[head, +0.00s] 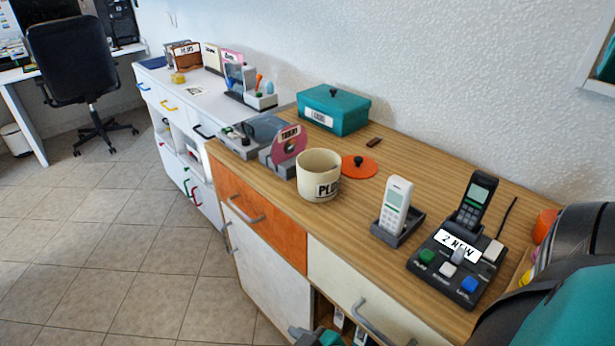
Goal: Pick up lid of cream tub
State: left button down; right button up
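The cream tub (319,186) stands upright and open-topped on the wooden counter, with a partly visible black-lettered label on its front. An orange round lid (366,170) with a black knob lies flat on the counter, just behind and to the right of the tub. The tub's rim is close to the lid's left edge. No gripper is near either one. A small teal and grey part of mine shows at the bottom edge, and a teal and black part of mine fills the lower right corner. No gripper fingers show.
A teal box (334,112) with a lid stands behind the tub. A pink disc (289,144) stands in a grey holder left of it. A white handset (396,203) and a button console (457,262) stand to the right. A small brown piece (374,142) lies behind the lid.

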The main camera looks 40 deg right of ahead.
aim_at(355, 167)
jog(key=i+j, duration=0.1)
jog(key=j, duration=0.15)
jog(key=i+j+z, duration=0.1)
jog(key=j, duration=0.15)
jog(key=z, duration=1.75)
jog(key=i+j, duration=0.1)
jog(key=j, duration=0.7)
